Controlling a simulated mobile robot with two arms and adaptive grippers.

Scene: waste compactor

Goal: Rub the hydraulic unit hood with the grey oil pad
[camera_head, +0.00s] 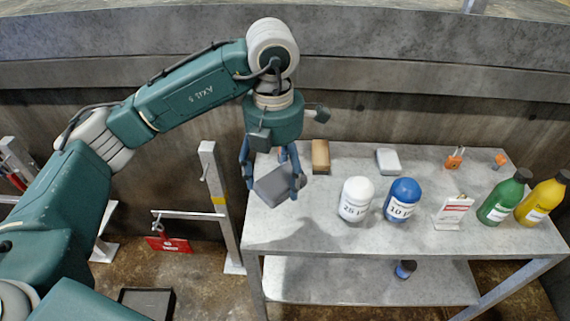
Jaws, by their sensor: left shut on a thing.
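My left gripper (272,178) points down over the left end of the grey table. It is shut on a grey pad (278,187), which sits tilted between the fingers. The pad appears to be above the table top, but its exact height is hard to tell. I cannot make out the hydraulic unit hood for certain in this view. My right gripper is not in view.
The grey table (300,235) bears a brown block (320,156), a whitish block (388,161), a white jar (356,199), a blue jar (402,200), a sign (453,212), a green bottle (504,196) and a yellow bottle (543,198). A metal post (221,205) stands left.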

